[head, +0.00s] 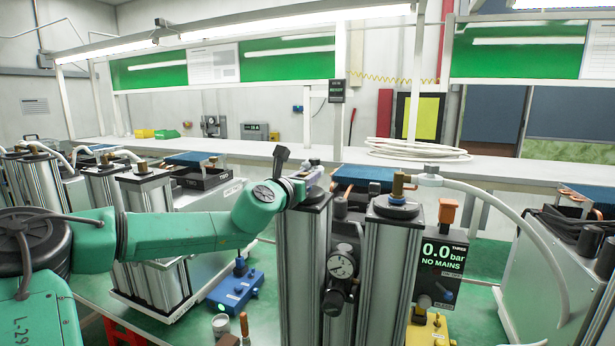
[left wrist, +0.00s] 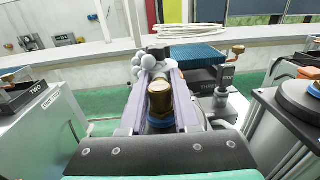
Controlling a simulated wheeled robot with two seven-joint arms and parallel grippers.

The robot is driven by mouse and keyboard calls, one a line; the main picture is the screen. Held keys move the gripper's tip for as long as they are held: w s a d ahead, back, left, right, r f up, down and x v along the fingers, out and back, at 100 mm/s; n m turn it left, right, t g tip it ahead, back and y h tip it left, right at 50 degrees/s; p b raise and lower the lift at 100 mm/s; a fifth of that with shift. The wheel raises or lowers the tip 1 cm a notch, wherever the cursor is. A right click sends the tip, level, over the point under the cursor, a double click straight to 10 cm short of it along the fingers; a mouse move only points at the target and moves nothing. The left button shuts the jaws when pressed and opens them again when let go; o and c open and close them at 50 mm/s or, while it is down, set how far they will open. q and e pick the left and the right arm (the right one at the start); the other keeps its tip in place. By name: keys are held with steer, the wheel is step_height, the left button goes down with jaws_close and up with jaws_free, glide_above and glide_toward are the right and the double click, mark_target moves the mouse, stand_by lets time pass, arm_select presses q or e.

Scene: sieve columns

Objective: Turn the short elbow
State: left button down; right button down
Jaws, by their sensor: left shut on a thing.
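My left gripper (head: 310,178) reaches in from the left over the top of the left silver column (head: 299,262) of the middle unit. In the left wrist view its two purple-grey fingers (left wrist: 156,80) lie on either side of a brass fitting (left wrist: 159,98) with a blue ring (left wrist: 160,122) under it. A pale grey, lumpy short elbow (left wrist: 146,63) sits between and around the fingertips, and the gripper is shut on it. In the head view the gripper mostly hides the elbow. My right gripper is not in view.
A gauge (head: 341,262) sits between the columns. A display (head: 440,257) reads 0.0 bar, NO MAINS. A blue box (head: 236,287) stands on the green bench at left.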

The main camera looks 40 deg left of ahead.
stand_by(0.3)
arm_select(q)
steer(key=shift+n+y+p, duration=0.3)
steer(key=shift+y+p, duration=0.1)
steer(key=c, duration=0.7)
jaws_free()
steer(key=shift+s, duration=0.1)
